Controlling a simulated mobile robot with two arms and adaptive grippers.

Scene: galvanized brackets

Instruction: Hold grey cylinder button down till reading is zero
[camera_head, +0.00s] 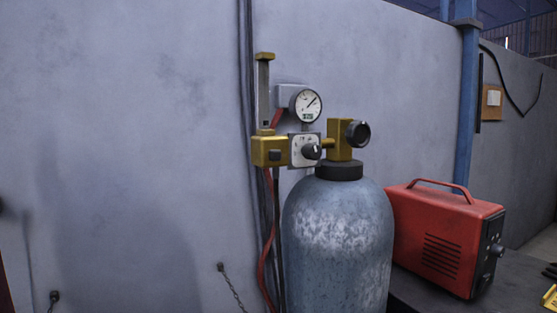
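A grey gas cylinder (338,240) with a worn, mottled surface stands upright against the wall. A brass valve (339,141) with a black round knob (358,133) sits on its dark neck. To its left is a brass block (262,151) with a small dark square button (275,155) on its front. A white plate with a dark dial knob (311,151) is between them. Above is a round white gauge (308,105); its needle points to the upper right, away from straight down. Its small display is too small to read. Neither gripper shows in the head view.
A red machine (447,235) with a handle and side vents stands on a dark table (525,285) right of the cylinder. A red hose (268,260) and dark cables run down the wall (130,150). A chain (232,288) hangs left of the cylinder.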

